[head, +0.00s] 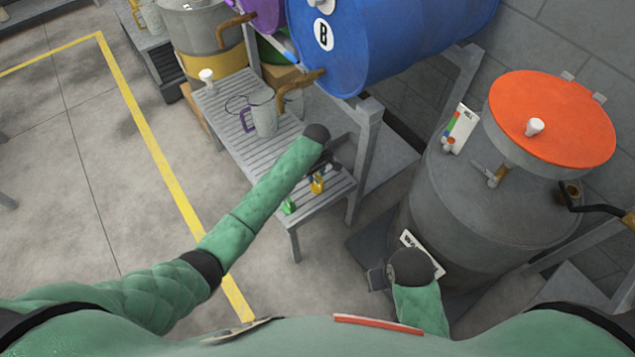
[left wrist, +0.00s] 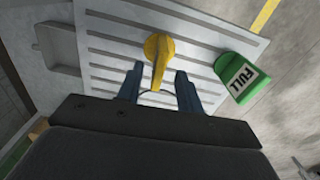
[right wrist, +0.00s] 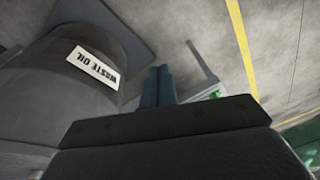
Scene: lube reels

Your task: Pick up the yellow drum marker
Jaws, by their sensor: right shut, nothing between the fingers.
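The yellow drum marker (head: 317,184) sits on the grey slatted bench (head: 275,165). In the left wrist view the yellow marker (left wrist: 157,52) has a rounded head and a narrow tail pointing toward my gripper. My left gripper (left wrist: 158,86) is open, with the marker's tail between its fingertips and a gap visible on each side. In the head view my left gripper (head: 324,168) is over the front end of the bench. My right gripper (right wrist: 158,84) is shut and empty, near the waste oil drum (right wrist: 60,95).
A jug (head: 264,115) stands farther back on the bench. A blue drum (head: 380,40) lies behind; the grey waste drum (head: 470,215) stands right.

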